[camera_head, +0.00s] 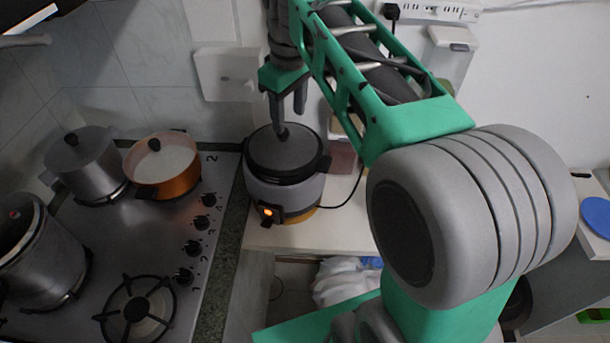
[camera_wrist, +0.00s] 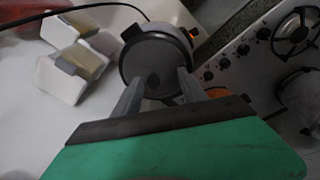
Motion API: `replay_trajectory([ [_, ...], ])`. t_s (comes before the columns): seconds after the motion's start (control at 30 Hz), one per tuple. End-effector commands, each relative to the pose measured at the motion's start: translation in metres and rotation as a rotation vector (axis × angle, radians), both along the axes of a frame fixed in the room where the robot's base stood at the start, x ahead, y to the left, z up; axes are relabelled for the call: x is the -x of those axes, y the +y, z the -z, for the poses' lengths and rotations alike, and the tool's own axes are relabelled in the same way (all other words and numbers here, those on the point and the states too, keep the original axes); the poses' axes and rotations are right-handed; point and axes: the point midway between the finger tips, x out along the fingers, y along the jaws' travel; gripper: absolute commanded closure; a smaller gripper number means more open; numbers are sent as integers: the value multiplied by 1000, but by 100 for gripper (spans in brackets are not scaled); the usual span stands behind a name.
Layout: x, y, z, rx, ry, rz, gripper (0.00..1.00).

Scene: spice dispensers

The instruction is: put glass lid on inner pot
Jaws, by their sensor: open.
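A rice cooker (camera_head: 290,194) with an orange light stands on the white counter, right of the stove. A dark round lid (camera_head: 270,152) with a black knob lies on its top and looks level; it also shows in the wrist view (camera_wrist: 145,57). The inner pot is hidden beneath the lid. My gripper (camera_head: 289,122) is open and points down over the lid. Its two fingers are on either side of the knob in the wrist view (camera_wrist: 156,78). I cannot tell whether they touch the knob or the lid.
An orange pot (camera_head: 170,185), a grey pot (camera_head: 85,175) and a large steel pot (camera_head: 42,262) stand on the stove (camera_head: 150,235). Spice dispensers (camera_wrist: 72,62) sit close beside the cooker. A black cord (camera_head: 347,196) runs from the cooker.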

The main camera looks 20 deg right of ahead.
Motion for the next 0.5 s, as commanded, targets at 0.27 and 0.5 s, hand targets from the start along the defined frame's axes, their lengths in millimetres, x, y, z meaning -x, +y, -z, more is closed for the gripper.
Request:
replay_trajectory([
  [0.27, 99, 1, 78, -95, -172, 409, 51],
  [0.5, 131, 1, 119, -148, -228, 558, 51],
])
